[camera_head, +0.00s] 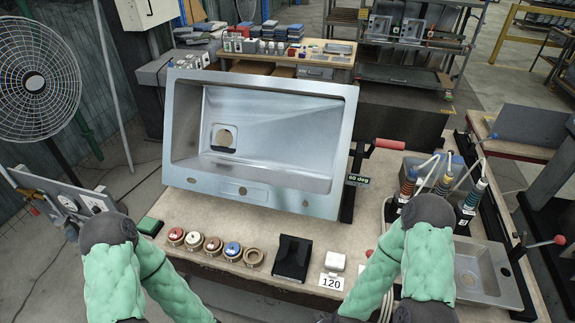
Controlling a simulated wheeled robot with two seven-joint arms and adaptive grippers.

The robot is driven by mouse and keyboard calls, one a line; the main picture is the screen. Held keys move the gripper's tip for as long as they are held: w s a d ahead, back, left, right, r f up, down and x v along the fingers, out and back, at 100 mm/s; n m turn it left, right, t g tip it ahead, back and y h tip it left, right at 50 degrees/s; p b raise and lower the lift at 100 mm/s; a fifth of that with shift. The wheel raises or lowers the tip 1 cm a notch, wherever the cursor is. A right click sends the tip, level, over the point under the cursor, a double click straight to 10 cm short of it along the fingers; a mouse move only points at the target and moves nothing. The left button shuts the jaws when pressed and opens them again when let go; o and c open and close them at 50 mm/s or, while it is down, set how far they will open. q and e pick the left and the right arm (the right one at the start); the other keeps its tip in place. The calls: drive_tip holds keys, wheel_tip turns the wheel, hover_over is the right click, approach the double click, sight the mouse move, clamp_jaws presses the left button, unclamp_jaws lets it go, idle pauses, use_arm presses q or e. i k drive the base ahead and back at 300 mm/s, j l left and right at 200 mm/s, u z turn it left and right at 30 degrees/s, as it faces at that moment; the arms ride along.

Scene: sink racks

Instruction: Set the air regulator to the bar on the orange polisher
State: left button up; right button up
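Three upright polishers with coloured bands and hoses stand at the right of the bench. The left one (408,182) has reddish-orange bands, the middle one (443,184) has orange and green bands, and the right one (474,195) has blue-green bands. I cannot tell for sure which is the orange polisher. Small labels below them are too small to read. A panel (35,183) at the left edge carries a round dial-like part and a white card; I cannot tell whether it is the air regulator. My arms reach in from below, but neither gripper shows.
A tilted steel sink (262,187) fills the middle of the bench, beside a red-handled lever (390,144) and a "60 deg" sign. A fan (38,80) stands left.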

sight(95, 210)
drive_tip(key=u, duration=1.4)
